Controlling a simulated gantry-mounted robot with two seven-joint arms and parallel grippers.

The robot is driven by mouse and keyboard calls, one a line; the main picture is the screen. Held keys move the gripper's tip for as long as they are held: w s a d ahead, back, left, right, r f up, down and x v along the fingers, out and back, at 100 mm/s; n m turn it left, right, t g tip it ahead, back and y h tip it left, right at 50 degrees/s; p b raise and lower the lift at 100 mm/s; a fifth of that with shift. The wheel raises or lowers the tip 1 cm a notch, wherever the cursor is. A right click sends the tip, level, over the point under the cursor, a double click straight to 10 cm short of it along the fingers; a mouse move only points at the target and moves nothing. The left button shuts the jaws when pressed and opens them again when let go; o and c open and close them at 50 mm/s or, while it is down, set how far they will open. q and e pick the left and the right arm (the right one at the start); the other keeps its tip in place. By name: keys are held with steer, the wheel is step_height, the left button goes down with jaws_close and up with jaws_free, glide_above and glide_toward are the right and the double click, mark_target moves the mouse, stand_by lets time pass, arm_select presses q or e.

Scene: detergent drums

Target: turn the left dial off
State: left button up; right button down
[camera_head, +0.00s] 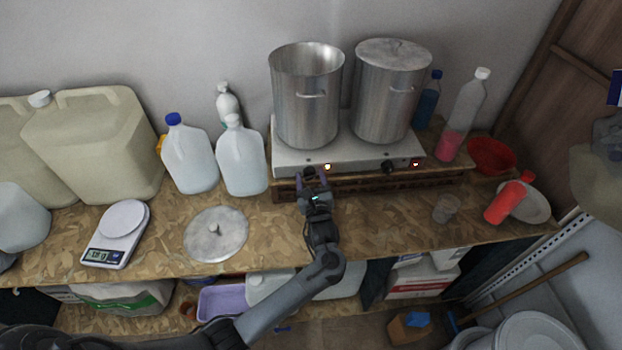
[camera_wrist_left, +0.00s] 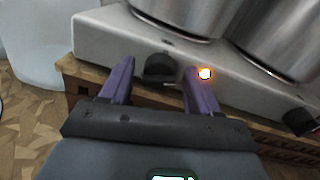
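The two-burner hot plate (camera_head: 350,150) sits on a raised wooden shelf against the wall. Its left dial (camera_wrist_left: 160,68) is a black knob on the front face, with a glowing orange light (camera_wrist_left: 204,73) to its right. My left gripper (camera_head: 313,172) is open at the left part of that front face. In the left wrist view its purple fingers (camera_wrist_left: 158,72) are apart, one to each side of the left dial; I cannot tell if they touch it. My right gripper is not in view.
An open pot (camera_head: 307,95) and a lidded pot (camera_head: 391,90) stand on the hot plate. Water jugs (camera_head: 243,158) are to its left, bottles (camera_head: 463,115) to its right.

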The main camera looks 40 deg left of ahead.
arm_select(q)
steer(key=c, duration=0.9)
steer(key=shift+r+n+p, duration=0.3)
steer(key=shift+n+p, duration=0.9)
steer(key=shift+p, duration=0.3)
steer(key=n+p, duration=0.2)
steer(key=n, duration=0.1)
steer(key=shift+n+h+p, duration=0.3)
steer(key=n+p, duration=0.1)
steer(key=n, duration=0.2)
steer(key=shift+f, duration=0.1)
steer(key=n+p, duration=0.1)
steer(key=n, duration=0.3)
steer(key=shift+a, duration=0.1)
steer(key=shift+n, duration=0.4)
steer(key=o, duration=1)
steer(key=shift+s+f, duration=0.1)
steer(key=shift+o, duration=0.2)
